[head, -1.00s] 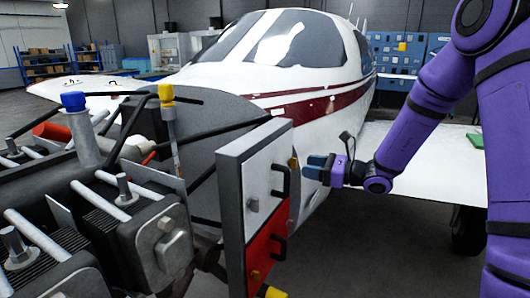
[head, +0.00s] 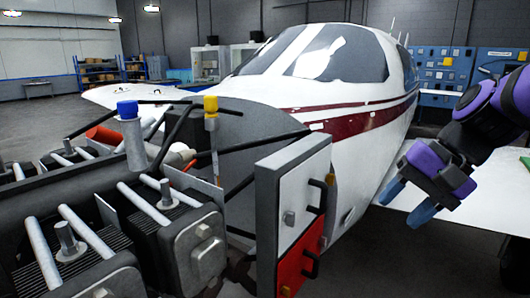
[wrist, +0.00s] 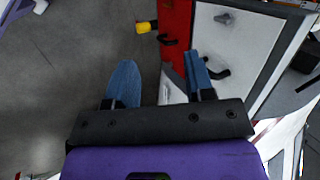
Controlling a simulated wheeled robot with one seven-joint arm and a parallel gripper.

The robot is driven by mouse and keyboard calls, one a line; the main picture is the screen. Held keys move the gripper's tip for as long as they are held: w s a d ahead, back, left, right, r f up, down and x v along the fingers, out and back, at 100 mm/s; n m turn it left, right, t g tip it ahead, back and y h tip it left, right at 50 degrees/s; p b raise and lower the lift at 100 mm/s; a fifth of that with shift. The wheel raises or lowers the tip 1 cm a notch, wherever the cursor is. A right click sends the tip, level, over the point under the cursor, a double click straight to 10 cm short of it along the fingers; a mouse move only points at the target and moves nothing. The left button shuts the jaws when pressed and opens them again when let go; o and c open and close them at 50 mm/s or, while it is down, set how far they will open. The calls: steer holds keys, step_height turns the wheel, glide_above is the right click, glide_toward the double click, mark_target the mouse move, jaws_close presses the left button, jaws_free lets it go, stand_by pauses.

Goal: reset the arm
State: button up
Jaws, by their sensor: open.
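My gripper (head: 406,203) is purple with blue fingers and is at the right of the head view, in front of the aircraft's wing. Its two fingers are apart with nothing between them. In the wrist view my gripper (wrist: 158,68) also shows open and empty above the grey floor. A panel box (head: 292,175) with a white upper door and a red lower door (head: 299,262) stands to the left of my gripper, apart from it. Each door has a black handle. In the wrist view the red door (wrist: 176,30) and white door (wrist: 228,50) appear beyond the fingers.
The exposed engine (head: 140,210) with rods and cylinders fills the left of the head view. The white aircraft body (head: 335,95) with a red stripe stands behind the panel. A white wing (head: 480,215) lies behind my gripper. Blue shelves (head: 98,72) are far back.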

steer(key=s+d+r+n+t+h, duration=0.3)
steer(key=s+d+n+h, duration=0.2)
steer(key=s+d, duration=0.2)
steer(key=shift+s+d+r+t+h, duration=0.25)
steer(key=shift+s+d+t+h, duration=0.15)
steer(key=shift+s, duration=0.35)
